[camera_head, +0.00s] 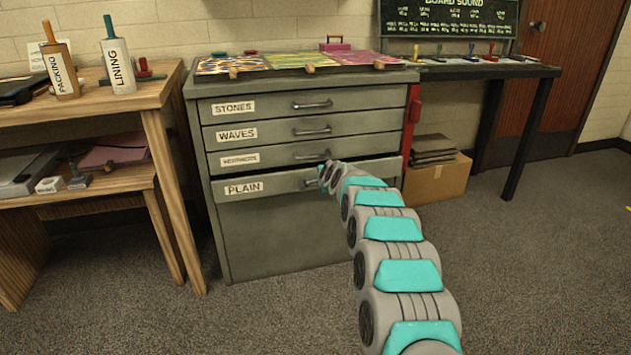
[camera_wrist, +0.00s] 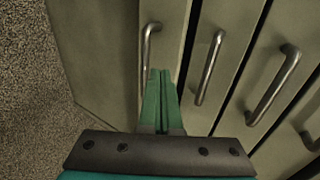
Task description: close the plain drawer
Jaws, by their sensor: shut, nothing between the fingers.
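The plain drawer (camera_head: 270,186) is the lowest labelled drawer of a grey-green cabinet. Its front stands out a little, with a dark gap above it, so it is slightly open. Its metal handle (camera_head: 308,184) is partly hidden by my arm in the head view; it also shows in the wrist view (camera_wrist: 148,60). My gripper (camera_wrist: 160,76) is shut and empty, its green fingertips at the plain drawer's front beside the handle's end. I cannot tell whether they touch it. In the head view the fingers are mostly hidden behind my wrist.
The stones drawer (camera_head: 270,106), waves drawer (camera_head: 270,131) and a third drawer (camera_head: 270,157) above look shut. Patterned sheets (camera_head: 300,62) lie on top. A wooden table (camera_head: 150,95) stands left; a cardboard box (camera_head: 437,182) and black table (camera_head: 520,72) stand right. Carpet in front is clear.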

